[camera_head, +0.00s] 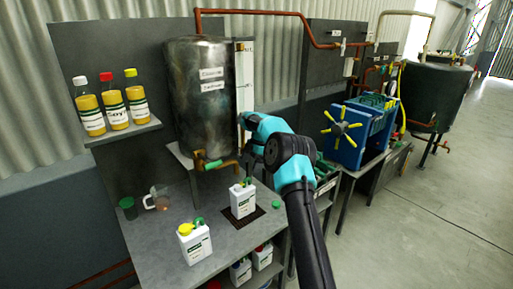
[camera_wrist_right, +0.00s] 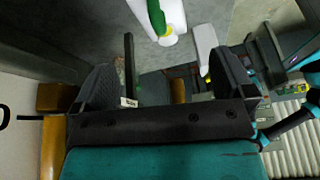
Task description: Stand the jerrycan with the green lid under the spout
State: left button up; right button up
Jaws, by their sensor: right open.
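A white jerrycan (camera_head: 243,203) with a dark green handle stands upright on a dark mat (camera_head: 237,225), right of and in front of the tank's brass spout (camera_head: 212,164). A small green lid (camera_head: 276,204) lies on the bench beside it. My left gripper is not in view.
Several bottles stand on a shelf (camera_head: 122,132). A blue press (camera_head: 350,135) stands to the right.

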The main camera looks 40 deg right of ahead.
jog(key=v, duration=0.8)
dwell(0.6)
